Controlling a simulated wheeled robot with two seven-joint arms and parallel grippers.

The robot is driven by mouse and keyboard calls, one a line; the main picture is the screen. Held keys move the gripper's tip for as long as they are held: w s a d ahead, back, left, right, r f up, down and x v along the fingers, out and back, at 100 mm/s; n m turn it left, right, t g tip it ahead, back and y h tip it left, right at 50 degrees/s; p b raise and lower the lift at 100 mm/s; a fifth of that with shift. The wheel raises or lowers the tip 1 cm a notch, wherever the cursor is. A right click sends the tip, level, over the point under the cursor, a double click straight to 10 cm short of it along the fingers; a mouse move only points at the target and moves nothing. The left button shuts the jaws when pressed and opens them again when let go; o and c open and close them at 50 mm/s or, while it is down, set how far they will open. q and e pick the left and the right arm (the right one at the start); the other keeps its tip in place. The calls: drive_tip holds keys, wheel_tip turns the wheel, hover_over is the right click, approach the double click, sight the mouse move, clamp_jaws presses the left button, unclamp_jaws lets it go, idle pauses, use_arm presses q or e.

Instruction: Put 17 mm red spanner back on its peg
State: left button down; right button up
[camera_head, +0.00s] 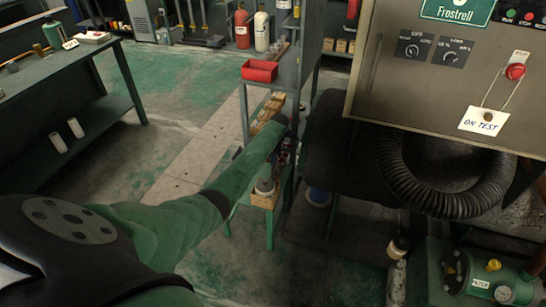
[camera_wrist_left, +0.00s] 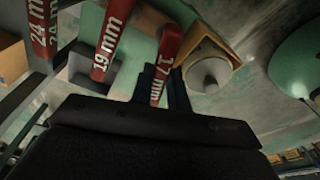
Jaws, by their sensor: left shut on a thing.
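The red 17 mm spanner (camera_wrist_left: 169,48) is in the middle of the left wrist view, with its white label facing me. My left gripper (camera_wrist_left: 162,74) is shut on it, with one dark finger on each side. In the head view my left arm reaches to the narrow green stand, and the gripper is hardly visible. My right gripper is out of view.
A pale round-topped object (camera_wrist_left: 207,73) on a wooden block is close right of the gripper. A grey cabinet (camera_head: 440,85) with a black hose (camera_head: 440,200) stands right. Floor left of the stand is clear.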

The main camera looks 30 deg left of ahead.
use_arm(q)
drive_tip(key=shift+f, duration=0.5)
drive_tip(key=c, duration=1.3)
unclamp_jaws()
drive_tip(key=r, duration=0.6)
drive_tip(key=shift+w+d+r+b, duration=0.1)
drive_tip(key=shift+w+d+b, duration=0.15)
drive_tip(key=shift+d+b, duration=0.15)
drive_tip(key=shift+r, duration=0.8)
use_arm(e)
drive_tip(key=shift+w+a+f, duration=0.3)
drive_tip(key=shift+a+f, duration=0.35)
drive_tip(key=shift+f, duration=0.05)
